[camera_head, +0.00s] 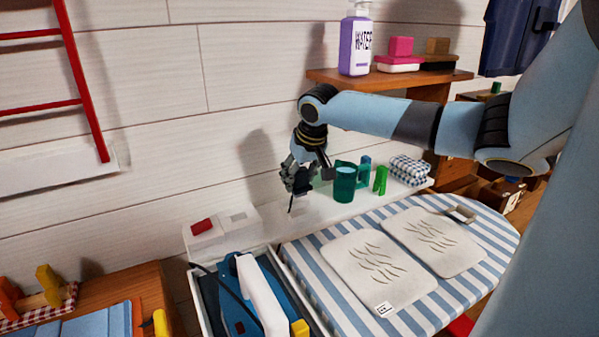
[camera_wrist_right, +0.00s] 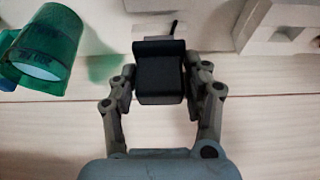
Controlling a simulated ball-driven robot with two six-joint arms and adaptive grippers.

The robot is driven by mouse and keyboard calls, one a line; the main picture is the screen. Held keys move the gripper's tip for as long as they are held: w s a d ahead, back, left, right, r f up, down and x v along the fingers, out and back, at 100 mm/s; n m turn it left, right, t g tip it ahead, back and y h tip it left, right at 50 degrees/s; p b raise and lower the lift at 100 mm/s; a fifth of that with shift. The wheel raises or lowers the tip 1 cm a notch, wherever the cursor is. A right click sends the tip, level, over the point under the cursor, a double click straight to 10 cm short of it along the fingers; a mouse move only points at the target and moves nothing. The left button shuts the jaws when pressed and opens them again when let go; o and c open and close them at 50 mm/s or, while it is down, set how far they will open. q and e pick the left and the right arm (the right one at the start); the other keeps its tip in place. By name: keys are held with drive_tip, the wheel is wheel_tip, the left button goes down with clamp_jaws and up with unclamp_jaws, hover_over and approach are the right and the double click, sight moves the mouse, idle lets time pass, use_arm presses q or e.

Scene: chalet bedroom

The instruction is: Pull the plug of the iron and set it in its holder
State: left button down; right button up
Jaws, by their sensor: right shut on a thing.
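My right gripper (camera_head: 296,182) is above the white shelf along the wall, shut on a black plug. In the right wrist view the plug (camera_wrist_right: 160,78) sits between the two fingers (camera_wrist_right: 160,85), with a short dark cord or prong at its far end. The blue iron (camera_head: 232,291), with a white handle, is in a white-edged tray at the bottom of the head view; a dark cord lies by it. A white block with a red switch (camera_head: 203,226) stands behind the tray. I cannot tell which white piece is the plug's holder. My left gripper is out of view.
A teal cup (camera_head: 345,183), a green peg (camera_head: 380,180) and a folded checked cloth (camera_head: 410,169) are right of my gripper. A striped ironing board (camera_head: 310,257) carries two pale cloths. A wooden shelf (camera_head: 330,78) with a purple bottle (camera_head: 355,45) is above.

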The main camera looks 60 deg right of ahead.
sight(300, 195)
drive_tip(key=shift+f+b, duration=1.7)
drive_tip(key=shift+b, duration=0.2)
drive_tip(key=shift+f, duration=0.85)
drive_tip(key=shift+f, duration=0.15)
drive_tip(key=o, duration=1.2)
drive_tip(key=shift+o, duration=0.2)
drive_tip(key=v, duration=1.1)
drive_tip(key=shift+s+r, duration=0.25)
drive_tip(key=shift+r, duration=0.1)
